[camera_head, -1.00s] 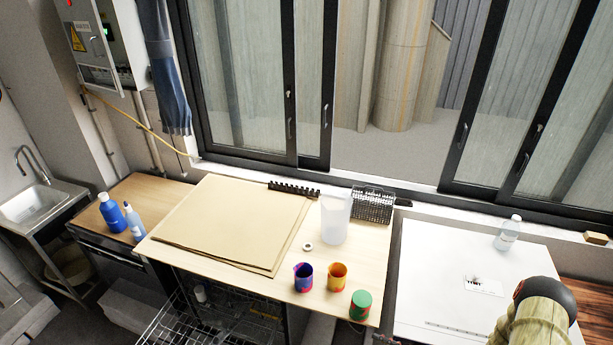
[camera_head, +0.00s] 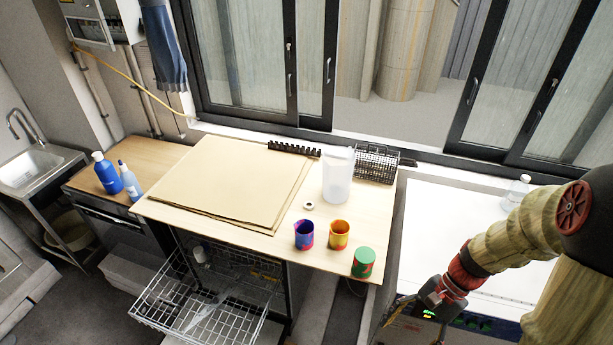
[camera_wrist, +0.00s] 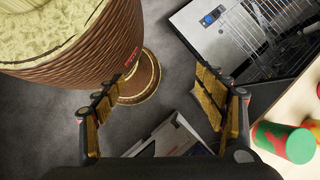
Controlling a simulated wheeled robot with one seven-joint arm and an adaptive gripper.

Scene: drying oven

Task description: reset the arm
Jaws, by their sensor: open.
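My gripper (camera_wrist: 158,95) is open and empty in the wrist view, its two fingers wide apart over the grey floor. In the head view my gripper (camera_head: 400,312) hangs low at the right, in front of the white counter and right of the open rack. Its fingers are small and partly cut off there. My arm comes in from the right edge and bends down to the left.
A wooden table (camera_head: 370,232) holds a purple cup (camera_head: 304,235), an orange cup (camera_head: 339,234), a green cup (camera_head: 363,262) and a clear pitcher (camera_head: 338,176). A dishwasher rack (camera_head: 205,305) is pulled out below. A white counter (camera_head: 440,220) stands right, with a bottle (camera_head: 517,192).

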